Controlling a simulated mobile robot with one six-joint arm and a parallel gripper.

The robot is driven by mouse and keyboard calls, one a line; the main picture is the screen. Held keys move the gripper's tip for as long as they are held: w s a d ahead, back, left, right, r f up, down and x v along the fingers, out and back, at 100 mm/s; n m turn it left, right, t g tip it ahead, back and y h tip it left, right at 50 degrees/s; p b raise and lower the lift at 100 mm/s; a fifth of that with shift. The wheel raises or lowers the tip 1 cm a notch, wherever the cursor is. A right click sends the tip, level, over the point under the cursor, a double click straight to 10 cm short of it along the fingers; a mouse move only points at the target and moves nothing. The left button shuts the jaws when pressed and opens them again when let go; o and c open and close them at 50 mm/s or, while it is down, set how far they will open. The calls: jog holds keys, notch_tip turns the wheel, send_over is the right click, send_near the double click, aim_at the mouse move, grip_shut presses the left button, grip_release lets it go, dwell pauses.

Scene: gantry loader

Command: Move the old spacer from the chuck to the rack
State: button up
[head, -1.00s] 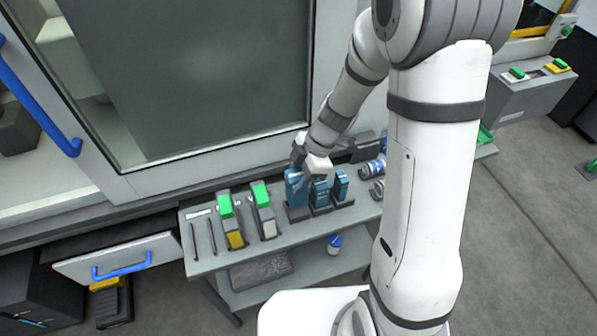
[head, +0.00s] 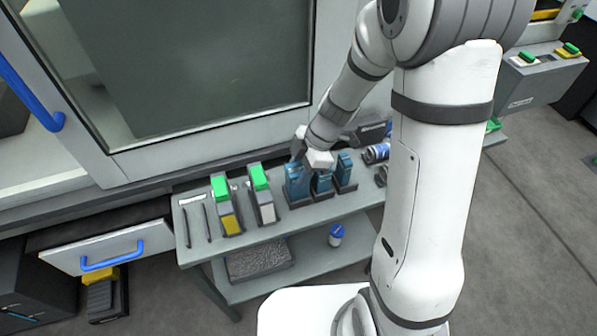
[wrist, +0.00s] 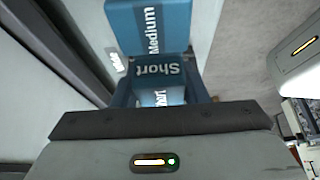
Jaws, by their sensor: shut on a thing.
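My gripper (wrist: 160,97) is shut on a blue piece marked "Short" (wrist: 158,70), which shows between its fingers in the wrist view. A larger blue block marked "Medium" (wrist: 150,25) is just beyond it. In the head view my gripper (head: 318,162) is low over the rack on the grey table, where blue blocks stand in dark bases: a left one (head: 297,183), a middle one (head: 322,184) and a right one (head: 345,172). My gripper partly hides the left and middle blocks. Whether the held piece touches its base cannot be told. The chuck is not in view.
Two green-topped holders, one with yellow (head: 227,208) and one with white (head: 262,198), stand left of the blocks. Blue-and-white cans (head: 376,153) lie to the right. The machine door (head: 200,60) rises behind the table (head: 270,231). An open drawer (head: 110,248) juts out at lower left.

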jog(key=shift+f+b, duration=0.6)
jog(key=shift+b, duration=0.25)
dwell(0.7)
jog(key=o, duration=1.1)
jog(key=shift+c, duration=0.2)
jog(key=v, duration=0.8)
jog(key=shift+a, duration=0.1)
notch_tip(320, 180, up, 7)
jog(key=p, duration=0.3)
